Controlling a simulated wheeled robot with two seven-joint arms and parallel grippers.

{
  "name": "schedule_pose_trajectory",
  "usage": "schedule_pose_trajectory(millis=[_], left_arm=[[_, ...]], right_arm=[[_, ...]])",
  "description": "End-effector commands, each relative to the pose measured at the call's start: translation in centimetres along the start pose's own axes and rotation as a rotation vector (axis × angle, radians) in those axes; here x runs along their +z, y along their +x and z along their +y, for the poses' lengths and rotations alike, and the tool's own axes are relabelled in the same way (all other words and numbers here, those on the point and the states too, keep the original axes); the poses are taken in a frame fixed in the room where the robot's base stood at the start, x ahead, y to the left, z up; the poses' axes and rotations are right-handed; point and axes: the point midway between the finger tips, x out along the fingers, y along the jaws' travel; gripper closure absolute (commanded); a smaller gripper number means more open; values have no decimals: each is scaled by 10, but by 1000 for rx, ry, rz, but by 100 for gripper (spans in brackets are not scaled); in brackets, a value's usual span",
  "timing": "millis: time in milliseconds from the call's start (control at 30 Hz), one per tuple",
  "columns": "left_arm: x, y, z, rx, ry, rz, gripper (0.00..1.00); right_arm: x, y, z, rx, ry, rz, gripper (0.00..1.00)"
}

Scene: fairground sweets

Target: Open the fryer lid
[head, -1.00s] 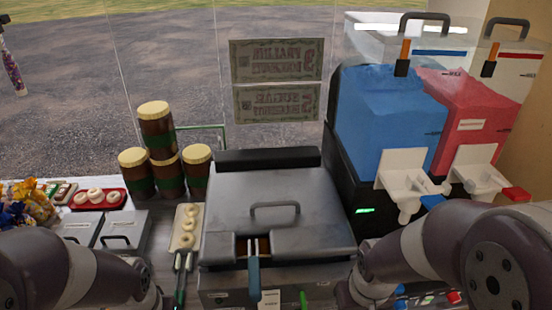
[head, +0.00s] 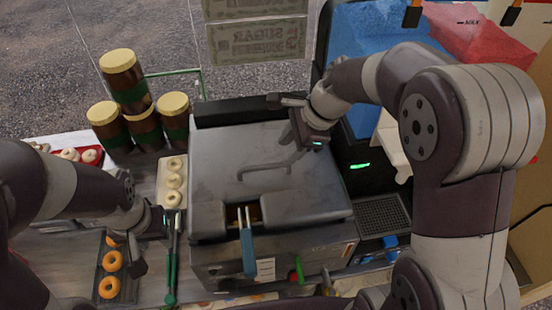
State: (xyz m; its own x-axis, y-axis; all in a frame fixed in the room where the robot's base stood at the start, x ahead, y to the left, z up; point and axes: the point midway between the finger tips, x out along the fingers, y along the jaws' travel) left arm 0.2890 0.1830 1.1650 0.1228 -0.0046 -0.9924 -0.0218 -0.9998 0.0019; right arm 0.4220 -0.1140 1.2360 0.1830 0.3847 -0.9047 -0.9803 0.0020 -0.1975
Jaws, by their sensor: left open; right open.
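The fryer (head: 225,262) stands in the middle with its grey metal lid (head: 230,150) down. The lid has a dark bar handle (head: 263,171) near its middle. A blue basket handle (head: 247,250) sticks out through the slot at the front. My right gripper (head: 285,120) is open above the back right part of the lid, pointing left, behind and right of the bar handle; whether it touches the lid I cannot tell. My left gripper (head: 150,250) is open and low at the left of the fryer, beside the green-handled tongs (head: 171,260).
A tray of pale doughnuts (head: 162,200) lies left of the fryer, and a dark tray (head: 127,292) with orange-brown doughnuts is in front of it. Jars (head: 125,85) with cream lids stand at the back left. The blue drink machine (head: 350,40) is close behind my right arm.

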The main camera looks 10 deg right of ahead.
Motion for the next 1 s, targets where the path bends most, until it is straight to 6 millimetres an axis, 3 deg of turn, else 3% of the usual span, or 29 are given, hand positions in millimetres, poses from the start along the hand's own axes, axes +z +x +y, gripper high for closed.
schedule_pose_trajectory(millis=[100,300,667,800,1000], left_arm=[[-2,-8,0,0,0,1,60],[-2,-11,0,0,0,1,60],[-2,-11,0,0,0,1,60],[-2,-11,0,0,0,1,60],[-2,-12,0,0,0,1,60]], right_arm=[[1,28,0,5,-2,0,60],[1,62,-1,0,-3,0,60],[0,72,-1,-2,-4,2,60],[0,71,-1,-2,-4,2,100],[0,70,-1,-3,-4,2,100]])
